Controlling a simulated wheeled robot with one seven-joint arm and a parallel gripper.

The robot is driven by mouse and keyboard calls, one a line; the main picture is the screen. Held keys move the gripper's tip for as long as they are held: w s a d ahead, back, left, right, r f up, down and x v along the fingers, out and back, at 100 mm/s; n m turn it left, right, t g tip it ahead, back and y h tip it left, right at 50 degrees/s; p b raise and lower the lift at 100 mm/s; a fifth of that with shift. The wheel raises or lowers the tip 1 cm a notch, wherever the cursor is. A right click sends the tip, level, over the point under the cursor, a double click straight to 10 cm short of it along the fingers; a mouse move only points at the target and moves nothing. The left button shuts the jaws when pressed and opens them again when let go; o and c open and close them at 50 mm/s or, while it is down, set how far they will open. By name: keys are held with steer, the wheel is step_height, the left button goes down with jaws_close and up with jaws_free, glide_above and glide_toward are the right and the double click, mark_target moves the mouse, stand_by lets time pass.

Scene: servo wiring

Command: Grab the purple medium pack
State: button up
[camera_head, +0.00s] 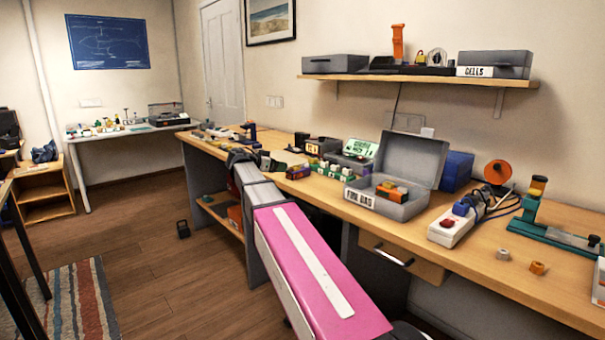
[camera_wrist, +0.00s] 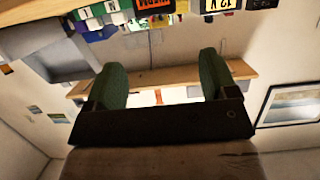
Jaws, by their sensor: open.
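A small pack (camera_head: 297,172) with purple and yellow parts lies near the front edge of the long workbench, just right of my arm's far end in the head view. It is too small there for me to tell its size class or whether it is the purple medium pack. My gripper (camera_wrist: 163,82) is open in the wrist view, with two green fingers wide apart and nothing between them.
The workbench (camera_head: 470,262) holds an open grey case (camera_head: 408,160) with orange packs, a white power strip (camera_head: 452,225) with cables, and a green stand (camera_head: 535,218). A wall shelf (camera_head: 420,78) with grey boxes hangs above.

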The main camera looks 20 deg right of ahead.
mark_target(292, 168)
steer(key=x, duration=0.5)
steer(key=shift+d, duration=0.1)
steer(key=shift+f+x, duration=0.15)
steer(key=shift+x, duration=1.25)
steer(key=shift+f+x, duration=0.2)
steer(key=shift+x, duration=1.15)
steer(key=c, duration=1.3)
